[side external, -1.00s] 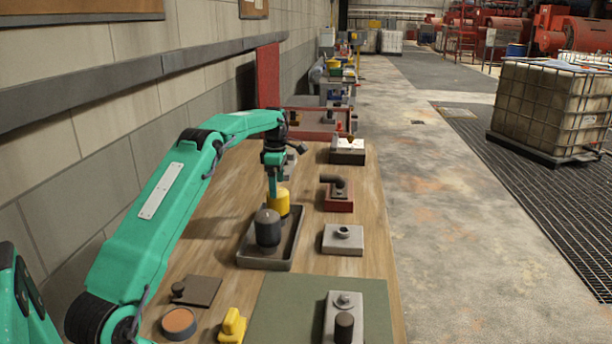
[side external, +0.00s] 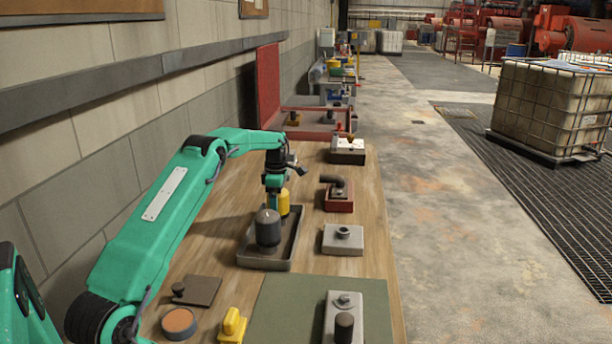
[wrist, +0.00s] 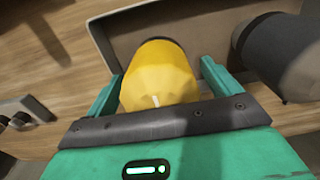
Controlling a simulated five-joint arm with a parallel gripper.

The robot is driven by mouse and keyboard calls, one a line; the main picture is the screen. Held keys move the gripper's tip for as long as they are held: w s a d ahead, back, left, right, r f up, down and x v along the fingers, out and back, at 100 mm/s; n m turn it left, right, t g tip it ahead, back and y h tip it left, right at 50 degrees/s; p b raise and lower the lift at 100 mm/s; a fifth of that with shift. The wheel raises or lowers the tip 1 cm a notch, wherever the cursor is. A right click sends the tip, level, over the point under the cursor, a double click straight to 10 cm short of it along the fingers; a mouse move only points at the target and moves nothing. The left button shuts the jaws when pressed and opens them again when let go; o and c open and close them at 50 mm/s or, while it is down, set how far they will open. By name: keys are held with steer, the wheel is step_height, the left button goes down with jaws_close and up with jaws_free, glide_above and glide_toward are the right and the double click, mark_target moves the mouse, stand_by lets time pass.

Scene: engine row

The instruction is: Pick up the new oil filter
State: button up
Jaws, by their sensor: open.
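A yellow oil filter (side external: 284,203) stands upright in a grey tray (side external: 263,263), at its far end. A dark grey filter (side external: 268,232) stands in the same tray, nearer the side camera. My gripper (side external: 273,192) points down at the yellow filter and partly hides it. In the wrist view, the yellow filter (wrist: 160,75) sits between the two teal fingers of my open gripper (wrist: 160,82). One finger is on each side of it, with small gaps showing. The dark filter (wrist: 275,50) is just right of the right finger.
A grey block with a round fitting (side external: 343,239) and a red block with a black elbow pipe (side external: 339,195) stand right of the tray. A brown plate (side external: 197,290), a round tin (side external: 179,323) and a yellow part (side external: 232,325) lie in front. A green mat (side external: 285,310) covers the near right.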

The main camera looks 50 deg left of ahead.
steer(key=shift+f, duration=0.35)
steer(key=c, duration=1.3)
